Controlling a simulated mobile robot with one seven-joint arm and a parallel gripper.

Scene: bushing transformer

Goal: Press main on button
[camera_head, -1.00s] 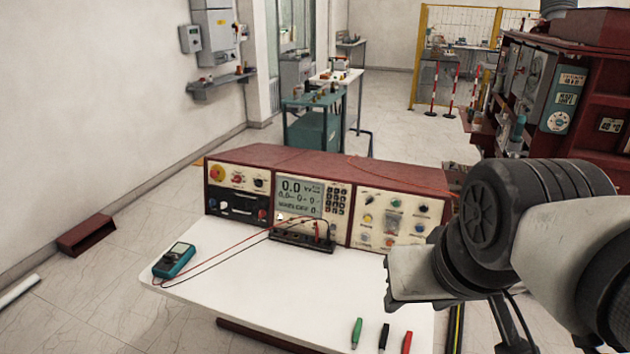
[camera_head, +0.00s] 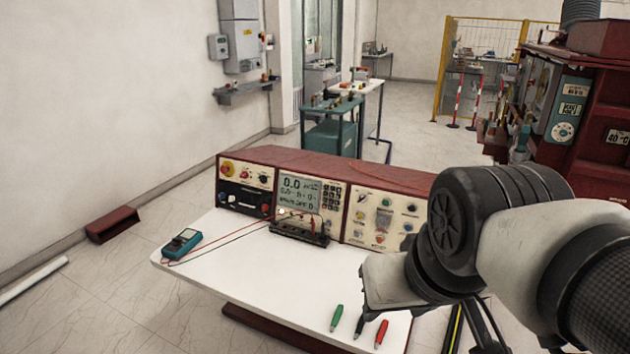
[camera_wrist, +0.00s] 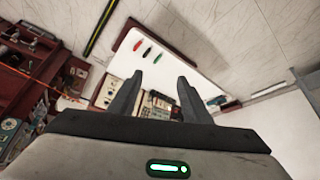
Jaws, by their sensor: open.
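A dark red console (camera_head: 330,172) stands at the back of a white-topped table. Its left panel (camera_head: 246,185) has a red knob on a yellow disc and other controls. The middle panel has a lit display (camera_head: 298,192), and the right panel (camera_head: 383,219) has several coloured round buttons. Which one is the main on button cannot be read. The console also shows in the wrist view (camera_wrist: 124,92), partly behind my fingers. My gripper (camera_wrist: 159,76) is open and empty, with its fingers apart. In the head view its fingers cannot be made out; my arm is right of the console.
The white tabletop (camera_head: 240,270) holds a teal meter (camera_head: 182,243) with leads, a dark terminal block (camera_head: 299,231), and green (camera_head: 337,318), black and red plugs. A red cabinet (camera_head: 605,140) stands at right. A teal cart (camera_head: 335,130) stands behind; floor at left is mostly clear.

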